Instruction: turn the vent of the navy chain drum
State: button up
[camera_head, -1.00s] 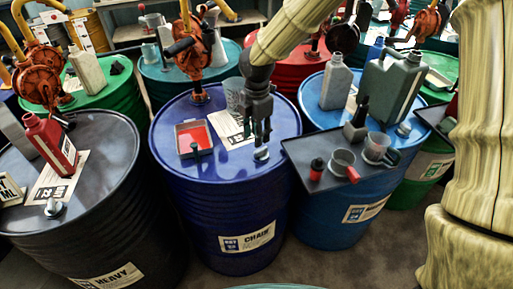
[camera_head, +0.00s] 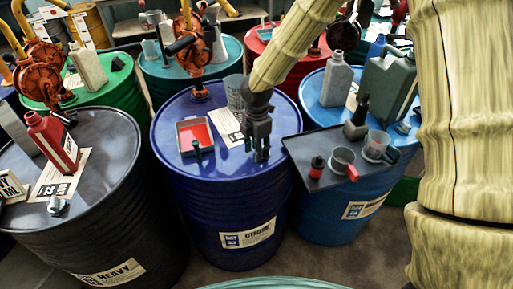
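The navy chain drum (camera_head: 222,213) stands upright in the middle, with a white label reading CHAIN on its front. My gripper (camera_head: 257,152) points down at the right front part of its blue lid. The fingertips are low, at the vent's place, and hide the vent. A thin gap shows between the fingers. I cannot tell whether they touch or grip the vent.
On the navy lid are a tray with red liquid (camera_head: 194,133), a clear jug (camera_head: 235,95) and a paper sheet. A dark shelf (camera_head: 300,150) with a funnel and cups is close right of my gripper. A black drum (camera_head: 95,215) stands left.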

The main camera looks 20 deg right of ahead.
grip_shut()
jog(key=shift+m, duration=0.3)
jog(key=m, duration=0.1)
jog(key=m+p, duration=0.1)
jog(key=m, duration=0.1)
jog(key=shift+w+a, duration=0.1)
jog(key=shift+w, duration=0.3)
jog(key=m, duration=0.1)
jog(key=m+p, duration=0.1)
jog(key=m, duration=0.1)
jog(key=shift+w, duration=0.25)
jog(key=m, duration=0.3)
jog(key=w+m+p, duration=0.1)
jog(key=m, duration=0.1)
jog(key=shift+d+m, duration=0.25)
jog(key=shift+m, duration=0.05)
jog(key=m, duration=0.5)
jog(key=shift+w+d+m+p, duration=0.3)
jog(key=shift+d+p, duration=0.05)
jog(key=shift+d, duration=0.05)
jog(key=shift+o, duration=0.9)
grip_release()
